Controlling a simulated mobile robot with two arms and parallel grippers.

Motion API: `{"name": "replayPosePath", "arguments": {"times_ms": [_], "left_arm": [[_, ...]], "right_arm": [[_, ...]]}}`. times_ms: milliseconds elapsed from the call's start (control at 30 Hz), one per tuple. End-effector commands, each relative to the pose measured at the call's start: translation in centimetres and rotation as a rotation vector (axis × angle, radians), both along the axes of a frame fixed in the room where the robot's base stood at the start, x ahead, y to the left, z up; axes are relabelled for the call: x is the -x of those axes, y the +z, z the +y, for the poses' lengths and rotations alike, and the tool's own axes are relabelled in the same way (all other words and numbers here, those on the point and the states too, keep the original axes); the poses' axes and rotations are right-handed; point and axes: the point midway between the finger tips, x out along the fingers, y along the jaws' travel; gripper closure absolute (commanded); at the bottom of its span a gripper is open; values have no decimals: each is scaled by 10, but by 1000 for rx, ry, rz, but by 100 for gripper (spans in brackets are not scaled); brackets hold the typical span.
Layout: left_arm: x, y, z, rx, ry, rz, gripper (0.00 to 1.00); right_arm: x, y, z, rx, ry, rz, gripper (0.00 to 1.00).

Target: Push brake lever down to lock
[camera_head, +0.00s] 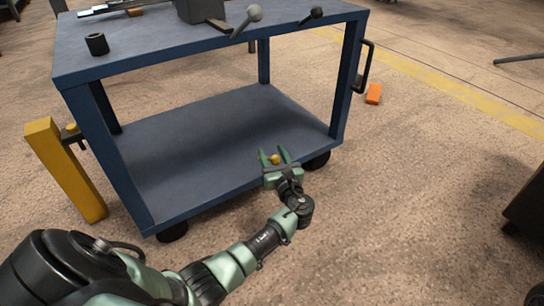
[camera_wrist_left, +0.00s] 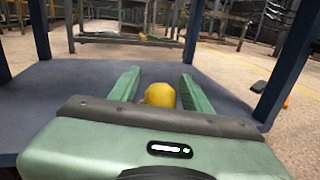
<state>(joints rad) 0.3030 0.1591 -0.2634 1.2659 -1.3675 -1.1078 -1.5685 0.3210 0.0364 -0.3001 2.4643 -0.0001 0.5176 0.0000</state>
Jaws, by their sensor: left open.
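A yellow rounded knob (camera_head: 275,159), likely the end of the brake lever, shows at the front edge of the cart's lower shelf. My left gripper (camera_head: 274,151) is open there, with its two green fingers on either side of the knob. In the left wrist view the yellow knob (camera_wrist_left: 160,95) sits between the open fingers (camera_wrist_left: 159,77), with gaps to both sides. The lever's shaft is hidden by the gripper, and I cannot tell whether the gripper touches it. The blue cart (camera_head: 240,184) stands on wheels. My right gripper is not in view.
A yellow post (camera_head: 66,172) stands left of the cart. An orange block (camera_head: 374,93) lies on the floor at right. The lower shelf is bare.

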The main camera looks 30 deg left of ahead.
Motion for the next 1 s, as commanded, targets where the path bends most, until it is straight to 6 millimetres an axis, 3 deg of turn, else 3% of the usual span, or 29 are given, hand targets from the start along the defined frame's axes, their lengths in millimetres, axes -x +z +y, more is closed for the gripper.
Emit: {"name": "replayPosePath", "arguments": {"times_ms": [200,367,1000], "left_arm": [[0,0,0,0,0,0,55],[0,0,0,1,0,-1,99],[0,0,0,1,0,0,100]], "right_arm": [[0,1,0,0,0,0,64],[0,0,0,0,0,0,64],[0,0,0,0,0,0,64]]}}
